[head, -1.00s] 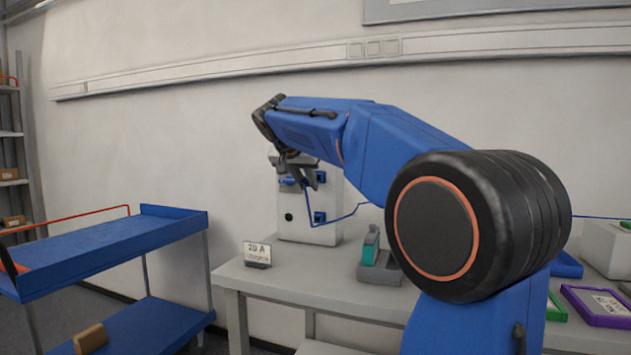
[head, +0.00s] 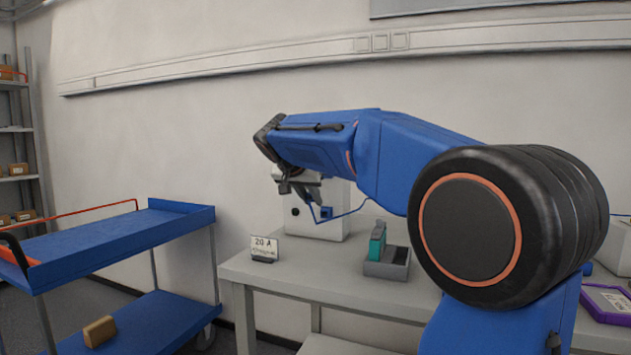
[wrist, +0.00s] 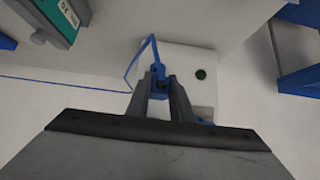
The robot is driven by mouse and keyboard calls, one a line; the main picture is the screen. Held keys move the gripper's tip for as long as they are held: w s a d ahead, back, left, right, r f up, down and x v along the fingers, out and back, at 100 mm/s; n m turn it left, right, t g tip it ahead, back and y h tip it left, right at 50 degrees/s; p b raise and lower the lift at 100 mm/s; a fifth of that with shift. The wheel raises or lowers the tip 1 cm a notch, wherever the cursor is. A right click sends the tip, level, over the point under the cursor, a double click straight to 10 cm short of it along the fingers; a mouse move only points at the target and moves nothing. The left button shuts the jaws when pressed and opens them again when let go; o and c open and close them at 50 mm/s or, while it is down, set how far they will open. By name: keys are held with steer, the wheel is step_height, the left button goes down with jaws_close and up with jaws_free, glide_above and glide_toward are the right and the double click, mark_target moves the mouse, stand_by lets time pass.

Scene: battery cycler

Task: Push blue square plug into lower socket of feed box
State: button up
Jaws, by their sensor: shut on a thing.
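My gripper (head: 306,192) is in front of the white feed box (head: 328,229), near its middle height. In the wrist view its two grey fingers (wrist: 161,92) are shut on the blue plug (wrist: 158,73), with the blue cable (wrist: 143,55) looping away from it. The upper socket is hidden behind my arm. I cannot tell whether the plug touches the lower socket.
A grey holder with a teal block (head: 378,240) stands right of the box. A dark round knob (wrist: 201,74) is on the box face. A blue cart (head: 120,245) stands left, with a gap before the table (head: 290,279).

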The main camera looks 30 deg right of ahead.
steer(key=f, duration=0.2)
steer(key=s+a+f, duration=0.1)
steer(key=f, duration=0.4)
steer(key=shift+s+a+f, duration=0.35)
steer(key=shift+f, duration=0.05)
steer(key=shift+w+d, duration=0.95)
steer(key=shift+d, duration=0.25)
steer(key=shift+w+d, duration=0.9)
steer(key=shift+d, duration=0.25)
steer(key=shift+w+d, duration=0.95)
steer(key=shift+d, duration=0.25)
stand_by(1.9)
steer(key=o, duration=0.9)
steer(key=v, duration=1.7)
steer(key=shift+s+a+r, duration=0.1)
steer(key=shift+a, duration=0.05)
